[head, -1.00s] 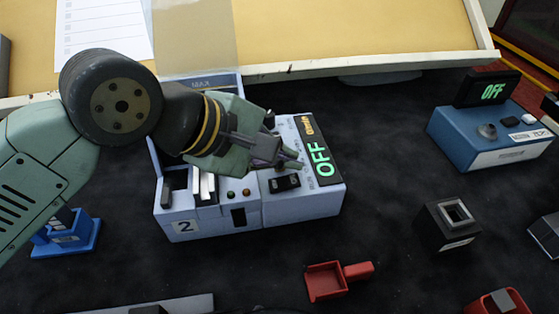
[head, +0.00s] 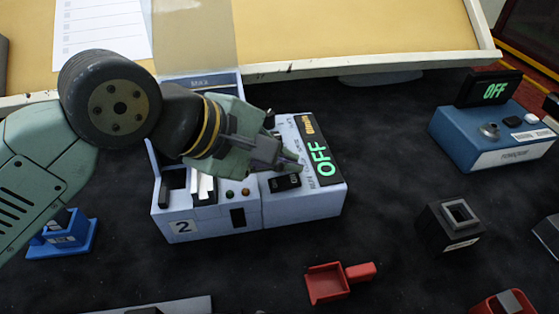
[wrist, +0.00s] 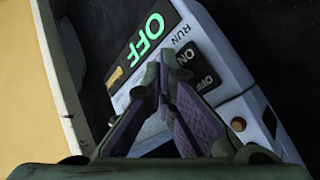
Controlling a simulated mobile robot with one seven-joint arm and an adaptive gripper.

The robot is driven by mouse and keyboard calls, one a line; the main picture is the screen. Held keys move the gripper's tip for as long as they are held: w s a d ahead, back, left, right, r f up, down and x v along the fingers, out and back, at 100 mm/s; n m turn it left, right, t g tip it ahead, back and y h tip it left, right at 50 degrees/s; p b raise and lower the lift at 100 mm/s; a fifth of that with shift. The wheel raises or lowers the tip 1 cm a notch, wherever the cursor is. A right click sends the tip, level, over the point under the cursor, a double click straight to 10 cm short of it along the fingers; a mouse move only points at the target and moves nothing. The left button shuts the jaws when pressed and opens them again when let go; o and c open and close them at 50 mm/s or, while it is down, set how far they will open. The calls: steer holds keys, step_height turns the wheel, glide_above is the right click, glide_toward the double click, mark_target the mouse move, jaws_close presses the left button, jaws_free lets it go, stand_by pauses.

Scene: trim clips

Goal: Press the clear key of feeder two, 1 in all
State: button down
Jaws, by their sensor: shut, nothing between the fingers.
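Feeder two (head: 222,222) is a pale grey-blue box with a "2" label at its front left, standing in the middle of the dark mat. Its green display (head: 320,160) reads OFF. A black rocker switch (head: 285,183) sits on its top; in the wrist view the switch (wrist: 198,65) is marked ON and OFF. Two small round lamps or buttons (head: 238,192) lie left of the switch. My gripper (head: 297,162) is shut and empty, just over the top of the feeder near the display. The clear key cannot be made out; my gripper hides part of the panel.
A blue box (head: 490,140) with its own OFF display stands at the right. A black square holder (head: 449,222) and a red scoop (head: 338,282) lie in front of it. A blue stand (head: 64,236) is at the left. A board with a pale edge (head: 370,62) borders the back.

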steer(key=shift+f, duration=0.25)
steer(key=shift+r, duration=0.1)
stand_by(0.4)
steer(key=shift+r, duration=0.9)
steer(key=shift+r, duration=0.1)
steer(key=shift+r+p, duration=1.25)
steer(key=shift+r, duration=1.15)
